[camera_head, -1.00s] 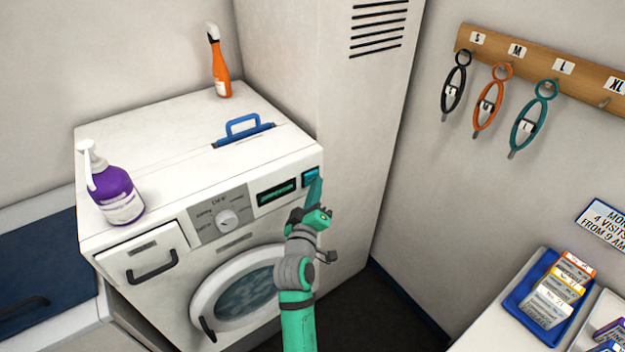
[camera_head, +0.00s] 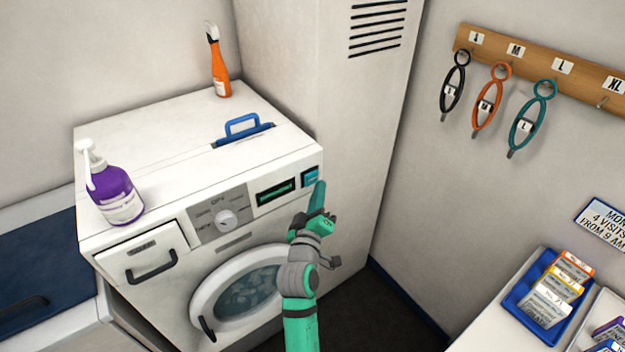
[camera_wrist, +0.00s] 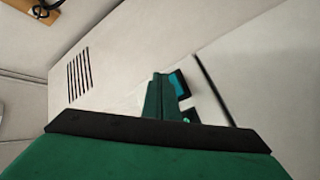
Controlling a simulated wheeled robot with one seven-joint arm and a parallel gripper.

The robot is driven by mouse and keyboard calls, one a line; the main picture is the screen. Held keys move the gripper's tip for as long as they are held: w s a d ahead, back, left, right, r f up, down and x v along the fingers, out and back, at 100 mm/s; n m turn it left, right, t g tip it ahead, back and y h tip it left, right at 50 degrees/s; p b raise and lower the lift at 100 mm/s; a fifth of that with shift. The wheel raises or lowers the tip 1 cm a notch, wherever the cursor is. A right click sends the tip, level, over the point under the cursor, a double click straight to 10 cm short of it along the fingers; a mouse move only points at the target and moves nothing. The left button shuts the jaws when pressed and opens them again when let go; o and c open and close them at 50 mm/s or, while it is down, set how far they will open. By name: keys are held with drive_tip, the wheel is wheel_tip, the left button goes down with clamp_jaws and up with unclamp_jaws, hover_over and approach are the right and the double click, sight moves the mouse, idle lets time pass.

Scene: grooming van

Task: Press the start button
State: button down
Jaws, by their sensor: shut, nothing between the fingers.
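The start button (camera_head: 310,177) is a teal square in a dark frame at the upper right of the white washing machine's (camera_head: 290,223) front panel. My gripper (camera_head: 319,186) is shut and empty, its green fingertips just right of and below the button in the head view. I cannot tell whether they touch the panel. In the wrist view the shut fingers (camera_wrist: 158,98) stand beside the teal button (camera_wrist: 178,84), which shows just to their right and is partly hidden by them.
A dark display (camera_head: 276,191) and a dial (camera_head: 227,219) sit left of the button. A blue handle (camera_head: 243,127), a purple pump bottle (camera_head: 116,194) and an orange spray bottle (camera_head: 220,70) are on top of the machine. A tall white cabinet (camera_head: 350,150) stands close on the right.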

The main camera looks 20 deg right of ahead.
drive_tip(key=shift+a, duration=0.1)
drive_tip(key=shift+s+d, duration=0.25)
drive_tip(key=shift+s, duration=0.5)
drive_tip(key=shift+s+d, duration=0.3)
drive_tip(key=shift+s, duration=0.45)
drive_tip(key=shift+s+d, duration=0.25)
drive_tip(key=shift+s, duration=0.5)
drive_tip(key=shift+s+d, duration=0.1)
